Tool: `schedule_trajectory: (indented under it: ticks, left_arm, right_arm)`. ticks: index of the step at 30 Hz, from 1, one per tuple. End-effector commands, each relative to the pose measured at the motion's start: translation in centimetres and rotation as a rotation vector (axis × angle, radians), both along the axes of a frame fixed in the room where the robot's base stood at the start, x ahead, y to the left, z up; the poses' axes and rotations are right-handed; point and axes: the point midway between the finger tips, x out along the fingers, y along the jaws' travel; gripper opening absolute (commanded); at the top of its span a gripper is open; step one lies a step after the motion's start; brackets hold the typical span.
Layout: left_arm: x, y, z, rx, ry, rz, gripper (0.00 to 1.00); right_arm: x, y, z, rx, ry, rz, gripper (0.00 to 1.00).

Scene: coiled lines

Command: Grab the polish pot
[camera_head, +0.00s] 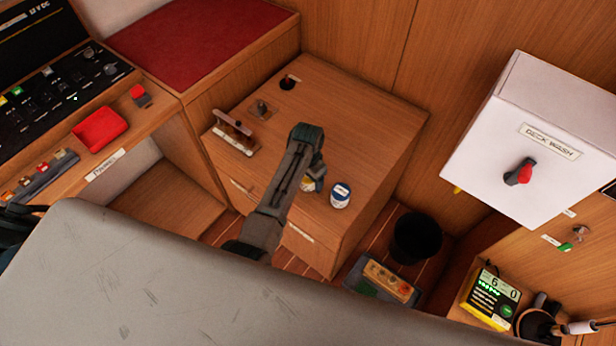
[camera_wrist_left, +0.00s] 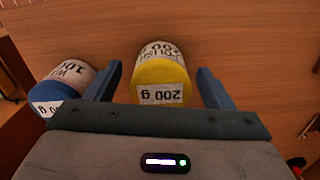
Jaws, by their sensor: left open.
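In the head view my left gripper (camera_head: 312,178) covers most of the polish pot (camera_head: 307,186) on the wooden cabinet top. My right gripper is out of view.
A blue pot with a white label (camera_head: 340,196) stands close beside, and my left finger lies between the pots (camera_wrist_left: 55,98). The cabinet's front edge is near. A small wooden rack (camera_head: 234,130) is farther left, and a white deck wash box (camera_head: 540,140) hangs at right.

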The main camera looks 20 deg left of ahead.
Motion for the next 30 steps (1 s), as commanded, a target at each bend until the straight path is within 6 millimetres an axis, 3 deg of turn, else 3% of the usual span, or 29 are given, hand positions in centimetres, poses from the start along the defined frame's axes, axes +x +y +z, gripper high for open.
schedule_trajectory:
  ticks: [9, 15, 18, 30]
  left_arm:
    - [0.01, 0.02, -0.65, 0.0, -0.001, 0.0, 0.76]
    - [0.0, 0.01, -0.64, 0.0, -0.001, 0.0, 0.37]
    - [0.03, 0.01, -0.59, 0.0, -0.001, 0.0, 0.22]
    - [0.04, 0.0, 0.08, 0.0, -0.001, 0.0, 0.22]
  right_arm:
    - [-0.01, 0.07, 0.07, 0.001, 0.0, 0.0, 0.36]
    - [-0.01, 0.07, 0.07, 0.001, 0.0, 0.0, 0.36]
    - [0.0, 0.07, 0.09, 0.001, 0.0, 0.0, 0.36]
    - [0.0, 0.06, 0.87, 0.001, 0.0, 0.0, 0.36]
